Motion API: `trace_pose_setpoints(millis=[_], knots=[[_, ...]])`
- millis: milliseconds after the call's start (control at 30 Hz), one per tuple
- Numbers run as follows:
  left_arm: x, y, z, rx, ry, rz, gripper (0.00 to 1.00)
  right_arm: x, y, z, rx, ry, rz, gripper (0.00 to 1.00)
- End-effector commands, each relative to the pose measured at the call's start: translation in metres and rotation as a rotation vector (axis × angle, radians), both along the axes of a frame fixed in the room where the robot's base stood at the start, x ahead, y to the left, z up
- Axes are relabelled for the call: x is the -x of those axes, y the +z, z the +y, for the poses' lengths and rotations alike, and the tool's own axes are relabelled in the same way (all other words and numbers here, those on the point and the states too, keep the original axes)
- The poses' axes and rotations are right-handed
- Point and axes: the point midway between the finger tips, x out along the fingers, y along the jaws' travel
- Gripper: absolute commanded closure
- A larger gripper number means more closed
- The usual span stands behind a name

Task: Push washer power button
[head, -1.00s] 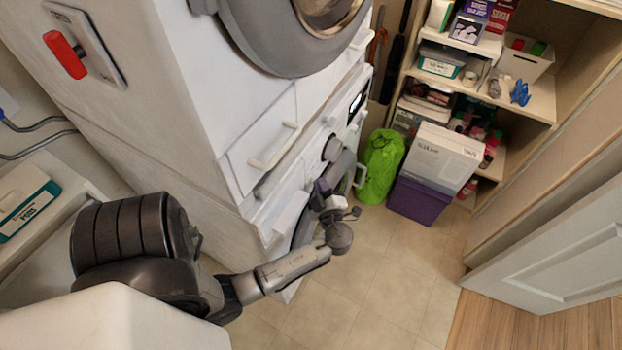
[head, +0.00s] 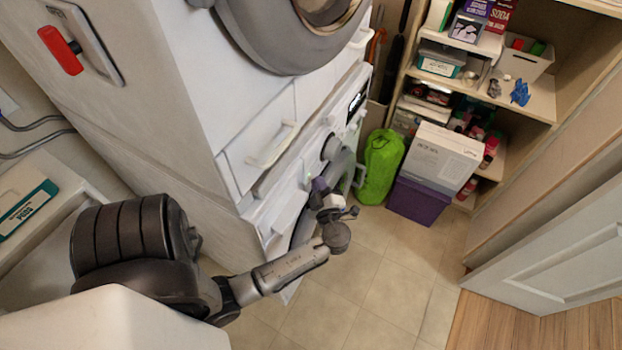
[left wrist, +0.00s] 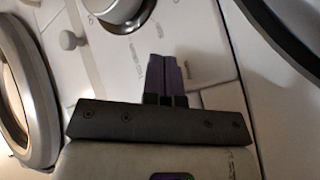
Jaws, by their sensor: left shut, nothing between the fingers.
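The washer (head: 285,207) is the lower white machine of a stack, with a dark round knob (head: 331,147) and a lit display (head: 357,101) on its front panel. My left gripper (head: 318,184) is in front of this panel, below and left of the knob. In the left wrist view, its purple fingers (left wrist: 164,78) are shut together with nothing between them and point at the white panel (left wrist: 205,45), just below the knob (left wrist: 117,8). I cannot tell whether the tips touch the panel. I cannot make out the power button. My right gripper is not in view.
A second machine with a round door (head: 300,40) sits above the washer. A green bag (head: 381,165), a purple box (head: 418,200) and a white box (head: 440,157) stand by the shelves at the right. The tiled floor (head: 385,265) is clear.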

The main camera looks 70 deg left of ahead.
Motion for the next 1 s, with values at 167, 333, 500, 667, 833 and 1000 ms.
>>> trace_pose_setpoints(millis=[167,333,500,667,833,1000], knots=[[0.0035,-0.0012,0.004,-0.001,0.006,0.001,1.0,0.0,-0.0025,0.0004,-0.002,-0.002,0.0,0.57],[0.0044,-0.001,0.0049,-0.001,0.007,0.001,1.0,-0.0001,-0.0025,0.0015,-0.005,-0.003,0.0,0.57],[0.0047,-0.0012,0.0054,-0.001,0.009,0.002,1.0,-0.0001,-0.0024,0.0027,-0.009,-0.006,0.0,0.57],[0.0051,-0.0015,0.0056,-0.001,0.01,0.002,1.0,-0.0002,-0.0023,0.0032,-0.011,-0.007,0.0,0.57],[0.0047,-0.0023,0.0052,-0.001,0.01,0.002,1.0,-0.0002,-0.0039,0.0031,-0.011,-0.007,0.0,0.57],[0.0019,-0.0041,0.0015,0.0,0.01,0.002,1.0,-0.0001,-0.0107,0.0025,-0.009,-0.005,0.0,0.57]])
